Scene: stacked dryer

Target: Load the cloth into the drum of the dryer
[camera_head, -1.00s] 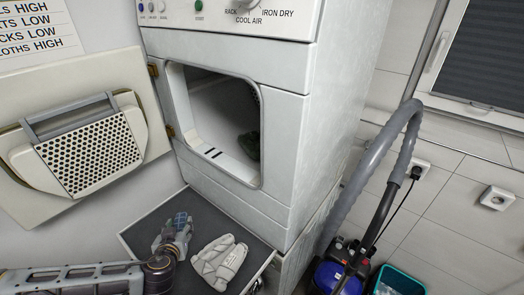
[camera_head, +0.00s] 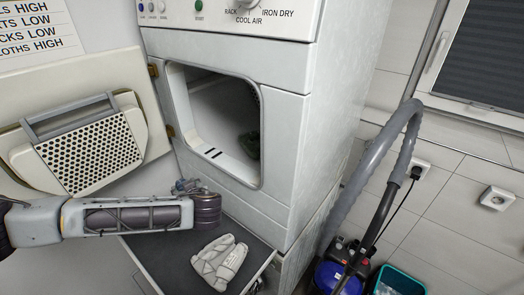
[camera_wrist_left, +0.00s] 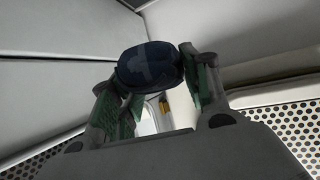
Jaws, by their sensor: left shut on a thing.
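My left gripper (camera_wrist_left: 152,95) is shut on a dark blue cloth (camera_wrist_left: 150,65), which shows bunched between its fingers in the left wrist view. In the head view this gripper (camera_head: 190,186) is in front of the dryer (camera_head: 288,130), left of and below its open drum mouth; the wrist hides most of the fingers and the held cloth. A dark green cloth (camera_head: 250,146) lies inside the drum (camera_head: 215,105). A white folded cloth (camera_head: 219,262) lies on the dark pull-out shelf (camera_head: 175,258) below the opening. My right gripper is not in view.
The dryer door (camera_head: 90,150) hangs wide open to the left, with a perforated panel and handle. A vacuum cleaner (camera_head: 340,275) with a grey hose (camera_head: 350,190) and a teal bin (camera_head: 400,280) stand to the right.

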